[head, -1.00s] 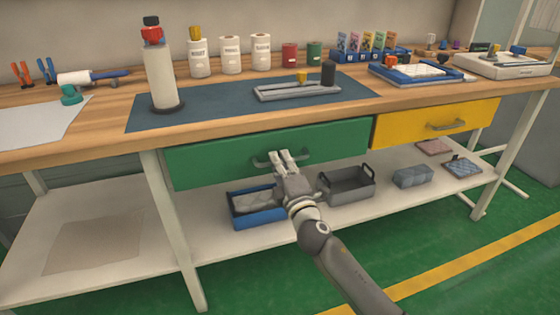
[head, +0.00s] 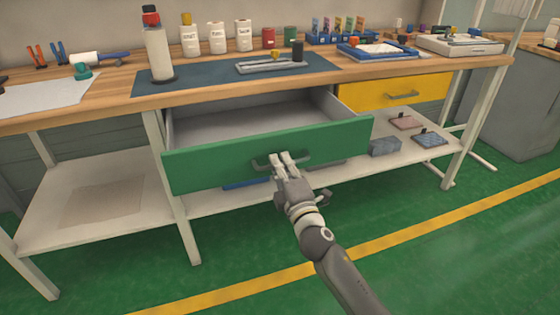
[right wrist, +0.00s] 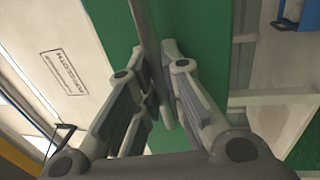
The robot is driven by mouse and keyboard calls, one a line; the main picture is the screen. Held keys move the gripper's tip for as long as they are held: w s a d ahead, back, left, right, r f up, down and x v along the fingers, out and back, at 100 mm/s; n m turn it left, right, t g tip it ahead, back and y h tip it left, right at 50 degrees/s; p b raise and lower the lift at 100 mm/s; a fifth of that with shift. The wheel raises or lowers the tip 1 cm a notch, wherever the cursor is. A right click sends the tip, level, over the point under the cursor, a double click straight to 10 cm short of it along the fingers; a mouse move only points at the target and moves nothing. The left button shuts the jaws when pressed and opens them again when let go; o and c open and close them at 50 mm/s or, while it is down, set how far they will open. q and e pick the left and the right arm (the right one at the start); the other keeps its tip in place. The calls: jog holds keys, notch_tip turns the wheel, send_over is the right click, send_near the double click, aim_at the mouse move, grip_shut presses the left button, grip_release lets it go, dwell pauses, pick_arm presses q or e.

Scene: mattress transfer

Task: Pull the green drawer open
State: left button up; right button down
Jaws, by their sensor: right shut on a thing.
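The green drawer (head: 215,164) stands well out from under the workbench in the head view, and its pale inside (head: 250,119) shows empty. Its grey bar handle (head: 262,162) is on the middle of the green front. My right gripper (head: 287,160) is at the handle with its fingers shut on it. In the right wrist view the fingers (right wrist: 160,98) close around the handle bar (right wrist: 152,45) against the green front (right wrist: 205,45). The fingers hide part of the handle. My left gripper is not in view.
A yellow drawer (head: 360,95) is closed to the right. The wooden worktop (head: 110,92) carries a bottle (head: 158,55), several jars and trays. The lower shelf (head: 85,215) holds bins, partly hidden by the drawer. Green floor (head: 440,260) is free in front.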

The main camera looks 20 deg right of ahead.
jog(key=shift+s, duration=0.35)
jog(key=c, duration=1.5)
grip_release()
jog(key=s, duration=0.4)
jog(key=s+f, duration=0.1)
jog(key=s, duration=0.3)
jog(key=s+f, duration=0.1)
jog(key=s, duration=0.2)
jog(key=shift+s+d+f, duration=0.15)
jog(key=shift+s+d, duration=0.1)
jog(key=shift+s, duration=0.15)
